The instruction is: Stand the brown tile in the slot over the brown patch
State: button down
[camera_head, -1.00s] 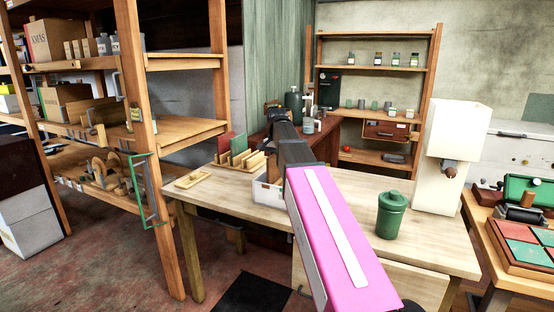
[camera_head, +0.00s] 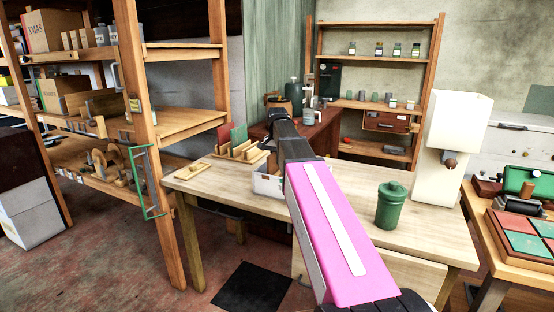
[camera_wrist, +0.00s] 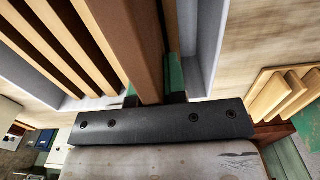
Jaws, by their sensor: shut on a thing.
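In the wrist view my gripper (camera_wrist: 154,97) is shut on the brown tile (camera_wrist: 136,35), a long brown slab seen close up and edge-on. The tile is over or in a white tray (camera_wrist: 206,35) with tan slats (camera_wrist: 65,45) and dark gaps at its left. Whether its far end is inside a slot cannot be told. The brown patch is not seen.
A wooden rack (camera_head: 247,157) with a red tile (camera_head: 222,137) and a green tile (camera_head: 239,136) stands left of the white tray. A small wooden block (camera_head: 187,171) lies at the bench's left end. A green canister (camera_head: 391,207) stands to the right. The bench (camera_head: 425,238) has free room in front.

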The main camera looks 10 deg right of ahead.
jog(key=shift+f, duration=0.3)
dwell(0.5)
jog(key=c, duration=1.1)
grip_release()
jog(key=shift+r, duration=0.1)
notch_tip(320, 180, up, 10)
jog(key=shift+r, duration=0.3)
